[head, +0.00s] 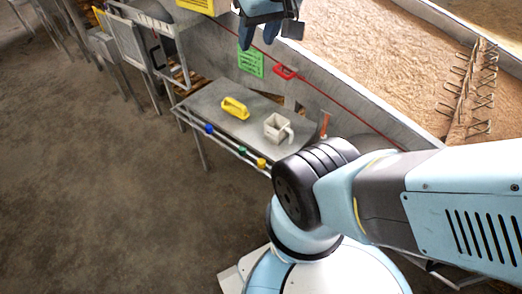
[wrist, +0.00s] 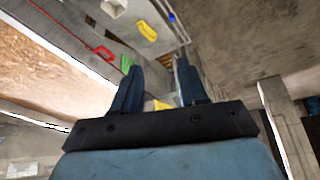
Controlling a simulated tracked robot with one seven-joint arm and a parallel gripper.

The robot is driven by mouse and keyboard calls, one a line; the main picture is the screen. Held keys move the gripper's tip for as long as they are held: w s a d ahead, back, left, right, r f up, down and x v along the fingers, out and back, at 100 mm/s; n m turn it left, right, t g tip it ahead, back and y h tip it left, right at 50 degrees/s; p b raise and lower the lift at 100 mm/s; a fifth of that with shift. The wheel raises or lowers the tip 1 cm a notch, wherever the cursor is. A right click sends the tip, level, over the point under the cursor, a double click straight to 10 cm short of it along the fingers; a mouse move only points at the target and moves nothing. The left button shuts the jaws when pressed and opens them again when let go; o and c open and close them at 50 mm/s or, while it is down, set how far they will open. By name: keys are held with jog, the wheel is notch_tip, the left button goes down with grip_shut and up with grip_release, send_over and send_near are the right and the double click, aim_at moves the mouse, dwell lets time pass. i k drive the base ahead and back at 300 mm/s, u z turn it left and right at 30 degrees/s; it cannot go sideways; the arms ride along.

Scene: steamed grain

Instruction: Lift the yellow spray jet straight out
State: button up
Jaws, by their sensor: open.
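A small yellow-capped piece (head: 261,163), which looks like the yellow spray jet, sits on the rail along the front edge of the grey table (head: 205,100). It is the rightmost of a row, with a green one (head: 242,150) and a blue one (head: 209,128) to its left. My gripper (head: 268,33) is open and empty at the top of the head view, well away from the jets. In the wrist view my gripper (wrist: 157,75) shows its two fingers apart; the blue piece (wrist: 172,17) is visible there, but I cannot make out the yellow jet.
A yellow handled object (head: 235,108) and a white mug-like container (head: 278,127) stand on the table. A green sheet (head: 250,61) and a red handle (head: 285,72) are on the trough wall behind. A large grain-filled trough (head: 370,50) lies beyond. Floor in front is clear.

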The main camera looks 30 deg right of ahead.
aim_at(261, 161)
jog(key=z, duration=0.3)
jog(key=k, duration=1.55)
jog(key=u, duration=0.45)
jog(key=i, duration=1)
jog(key=z, duration=0.05)
